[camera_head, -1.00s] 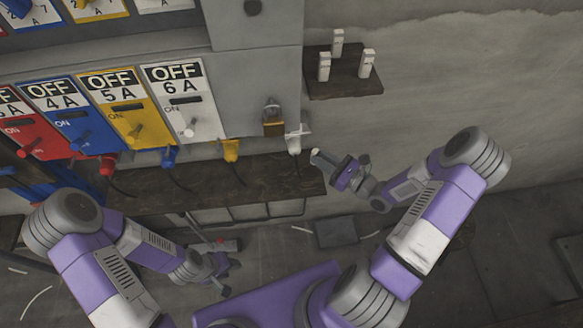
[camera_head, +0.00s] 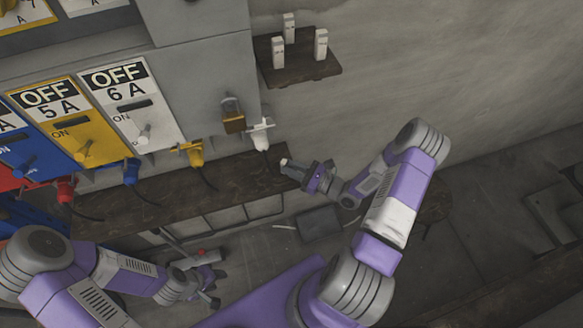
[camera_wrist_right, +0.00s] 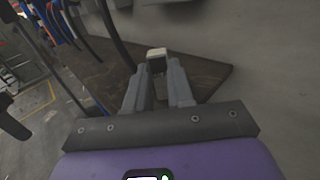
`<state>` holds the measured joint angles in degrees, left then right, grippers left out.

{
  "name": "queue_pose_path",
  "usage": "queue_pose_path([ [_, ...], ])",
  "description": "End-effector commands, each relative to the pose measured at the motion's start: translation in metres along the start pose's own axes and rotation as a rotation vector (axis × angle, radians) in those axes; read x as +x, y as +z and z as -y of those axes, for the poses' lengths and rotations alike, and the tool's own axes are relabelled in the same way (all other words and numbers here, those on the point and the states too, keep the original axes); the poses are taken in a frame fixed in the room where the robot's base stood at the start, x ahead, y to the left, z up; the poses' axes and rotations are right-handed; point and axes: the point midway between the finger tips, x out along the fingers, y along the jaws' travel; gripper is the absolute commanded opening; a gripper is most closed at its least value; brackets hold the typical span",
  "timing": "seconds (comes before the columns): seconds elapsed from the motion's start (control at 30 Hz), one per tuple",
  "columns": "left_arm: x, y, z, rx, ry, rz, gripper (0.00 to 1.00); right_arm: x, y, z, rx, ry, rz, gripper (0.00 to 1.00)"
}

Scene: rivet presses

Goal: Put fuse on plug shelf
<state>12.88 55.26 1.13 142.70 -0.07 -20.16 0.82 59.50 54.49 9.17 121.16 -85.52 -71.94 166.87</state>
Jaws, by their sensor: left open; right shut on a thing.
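A small pale fuse (camera_head: 284,162) is held in my right gripper (camera_head: 293,169). The right wrist view shows its whitish end (camera_wrist_right: 156,54) between the fingertips (camera_wrist_right: 158,72). The long dark shelf (camera_head: 228,178) runs below the coloured plugs, and the right gripper is at its right end; I cannot tell whether the fuse touches it. My left gripper (camera_head: 214,284) is open and empty, low in front of the shelf. Three white fuse-like pieces (camera_head: 320,45) stand upright on a small dark wall shelf (camera_head: 305,71) higher up.
A white plug (camera_head: 261,135) hangs just left of the held fuse. Yellow (camera_head: 191,152), blue (camera_head: 132,172) and red (camera_head: 66,190) plugs with cables hang further left. The wall right of the shelf is bare.

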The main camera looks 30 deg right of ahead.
Motion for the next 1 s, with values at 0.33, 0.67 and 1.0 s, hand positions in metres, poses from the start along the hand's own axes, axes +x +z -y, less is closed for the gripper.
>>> queue_pose_path([
  [0.33, 0.002, 0.0, 0.001, 0.0, 0.0, 0.0, 0.43, 0.0, -0.003, 0.0, 0.0, 0.0, 0.0, 0.48],
  [0.67, -0.002, 0.0, -0.001, 0.0, 0.0, 0.0, 0.43, -0.001, 0.002, 0.0, 0.001, 0.0, -0.001, 0.48],
  [1.0, -0.007, 0.0, -0.003, 0.0, 0.0, 0.0, 0.43, -0.07, 0.001, 0.001, 0.001, -0.004, -0.004, 0.48],
])
